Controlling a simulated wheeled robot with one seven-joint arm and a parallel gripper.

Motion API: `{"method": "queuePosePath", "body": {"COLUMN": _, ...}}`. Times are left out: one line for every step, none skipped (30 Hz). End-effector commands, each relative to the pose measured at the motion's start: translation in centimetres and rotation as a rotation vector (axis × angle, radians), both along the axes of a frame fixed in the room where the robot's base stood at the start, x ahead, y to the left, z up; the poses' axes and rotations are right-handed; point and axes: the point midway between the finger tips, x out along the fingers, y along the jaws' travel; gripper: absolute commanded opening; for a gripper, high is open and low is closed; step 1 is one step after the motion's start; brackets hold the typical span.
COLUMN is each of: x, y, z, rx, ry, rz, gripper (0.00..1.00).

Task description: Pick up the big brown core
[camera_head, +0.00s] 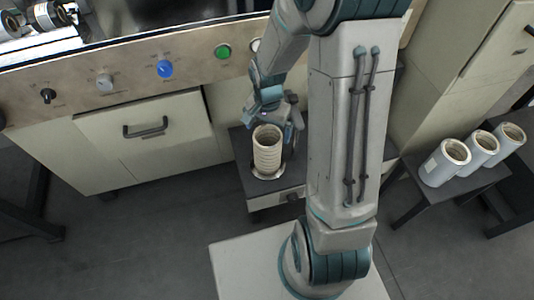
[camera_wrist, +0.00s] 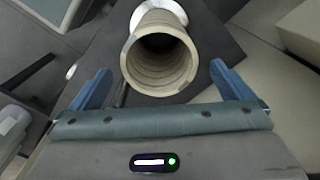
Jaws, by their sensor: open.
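The big brown core (camera_head: 267,152) is a hollow, ribbed, beige-brown tube standing upright on a small dark stand in the head view. In the wrist view the core (camera_wrist: 160,62) shows its open top end, just ahead of my gripper. My gripper (camera_wrist: 160,85) is open, with one blue finger on each side of the core and no visible contact. In the head view my gripper (camera_head: 272,110) is beside and behind the core's top, partly hidden by the core and my own arm.
The dark stand (camera_head: 243,150) is beside the machine cabinet (camera_head: 140,150). The control panel (camera_head: 130,75) with coloured knobs runs above. Several white rolls (camera_head: 447,165) stand on a dark table (camera_head: 440,197) at the right. Grey floor (camera_head: 130,235) is clear at lower left.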

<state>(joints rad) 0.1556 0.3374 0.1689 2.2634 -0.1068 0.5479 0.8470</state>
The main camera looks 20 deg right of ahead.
Motion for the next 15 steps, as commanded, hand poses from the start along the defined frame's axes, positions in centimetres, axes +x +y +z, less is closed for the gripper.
{"method": "queuePosePath", "body": {"x": -0.1, "y": 0.0, "z": -1.1, "rx": 0.000, "ry": 0.003, "rz": 0.000, "gripper": 1.00}}
{"method": "queuePosePath", "body": {"x": 0.0, "y": 0.0, "z": -1.4, "rx": 0.001, "ry": 0.002, "rz": 0.000, "gripper": 1.00}}
{"method": "queuePosePath", "body": {"x": 0.0, "y": 0.0, "z": -1.7, "rx": 0.000, "ry": 0.001, "rz": 0.000, "gripper": 1.00}}
{"method": "queuePosePath", "body": {"x": 0.0, "y": 0.0, "z": -1.9, "rx": -0.001, "ry": 0.001, "rz": 0.001, "gripper": 1.00}}
{"method": "queuePosePath", "body": {"x": 0.0, "y": 0.0, "z": -2.0, "rx": -0.001, "ry": 0.001, "rz": 0.001, "gripper": 1.00}}
{"method": "queuePosePath", "body": {"x": 0.0, "y": 0.0, "z": -2.1, "rx": -0.001, "ry": 0.001, "rz": 0.001, "gripper": 1.00}}
{"method": "queuePosePath", "body": {"x": 0.0, "y": 0.0, "z": -2.2, "rx": -0.001, "ry": 0.001, "rz": 0.001, "gripper": 1.00}}
{"method": "queuePosePath", "body": {"x": 0.0, "y": 0.0, "z": -2.4, "rx": -0.001, "ry": 0.001, "rz": 0.001, "gripper": 1.00}}
{"method": "queuePosePath", "body": {"x": -0.1, "y": 0.0, "z": -2.6, "rx": -0.001, "ry": 0.001, "rz": 0.002, "gripper": 1.00}}
{"method": "queuePosePath", "body": {"x": -0.1, "y": 0.0, "z": -2.8, "rx": 0.000, "ry": 0.001, "rz": 0.002, "gripper": 1.00}}
{"method": "queuePosePath", "body": {"x": -0.1, "y": 0.1, "z": -3.2, "rx": 0.000, "ry": 0.001, "rz": 0.002, "gripper": 1.00}}
{"method": "queuePosePath", "body": {"x": -0.2, "y": 0.1, "z": -3.7, "rx": 0.001, "ry": 0.001, "rz": 0.001, "gripper": 1.00}}
{"method": "queuePosePath", "body": {"x": -0.2, "y": 0.1, "z": -4.1, "rx": 0.001, "ry": 0.002, "rz": 0.001, "gripper": 1.00}}
{"method": "queuePosePath", "body": {"x": -0.3, "y": 0.1, "z": -4.5, "rx": 0.001, "ry": 0.002, "rz": 0.000, "gripper": 1.00}}
{"method": "queuePosePath", "body": {"x": -0.3, "y": 0.2, "z": -5.1, "rx": 0.001, "ry": 0.002, "rz": 0.001, "gripper": 1.00}}
